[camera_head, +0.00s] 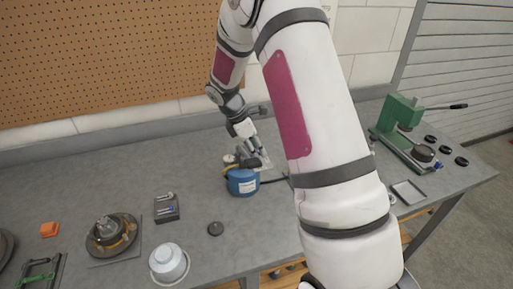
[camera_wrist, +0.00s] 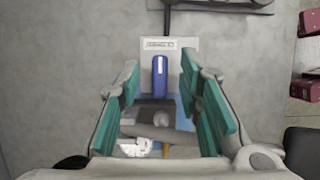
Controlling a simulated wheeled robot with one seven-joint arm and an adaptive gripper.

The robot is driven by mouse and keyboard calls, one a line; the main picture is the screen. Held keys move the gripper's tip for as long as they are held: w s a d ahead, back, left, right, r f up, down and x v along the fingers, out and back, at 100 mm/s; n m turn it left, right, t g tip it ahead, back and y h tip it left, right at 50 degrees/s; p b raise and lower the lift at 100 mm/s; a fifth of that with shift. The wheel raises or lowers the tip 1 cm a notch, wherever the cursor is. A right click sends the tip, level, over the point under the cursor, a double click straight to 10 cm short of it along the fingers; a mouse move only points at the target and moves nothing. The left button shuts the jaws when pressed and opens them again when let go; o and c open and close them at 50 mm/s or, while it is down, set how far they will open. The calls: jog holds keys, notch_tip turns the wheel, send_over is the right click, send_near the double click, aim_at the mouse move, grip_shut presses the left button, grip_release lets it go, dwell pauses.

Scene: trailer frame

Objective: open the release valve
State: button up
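A device with a blue round body (camera_head: 242,186) stands on the grey bench, with pipes and fittings on top. My gripper (camera_head: 260,154) is over its top, reaching down from behind. In the wrist view my gripper (camera_wrist: 160,85) is open, with green pads on both sides. A small dark blue lever (camera_wrist: 160,76), perhaps the release valve, lies between the pads with a gap on each side. It sits in front of a light labelled plate (camera_wrist: 170,48). A grey bar crosses below it, with part of the blue body behind. I cannot tell the valve's position.
A green press (camera_head: 402,125) stands right. A pegboard wall is behind. My arm hides the bench's middle right.

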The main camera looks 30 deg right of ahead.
grip_shut()
jog(key=shift+w+m, duration=0.1)
jog(key=shift+m, duration=0.2)
jog(key=m+g+b, duration=0.1)
jog(key=m+b, duration=0.1)
jog(key=shift+w+f+m, duration=0.1)
jog(key=shift+m, duration=0.3)
jog(key=m+y+b, duration=0.1)
jog(key=m, duration=0.1)
jog(key=m+g+y+b, duration=0.1)
jog(key=m+b, duration=0.1)
jog(key=m, duration=0.1)
jog(key=shift+d+g, duration=0.1)
jog(key=shift+g, duration=0.2)
jog(key=m+b, duration=0.1)
jog(key=m, duration=0.1)
jog(key=m+y, duration=0.1)
jog(key=m, duration=0.2)
jog(key=shift+g+y+b, duration=0.3)
jog(key=shift+b, duration=0.1)
jog(key=m+y+b, duration=0.1)
jog(key=m, duration=0.3)
jog(key=shift+y, duration=0.3)
jog(key=shift+m, duration=0.3)
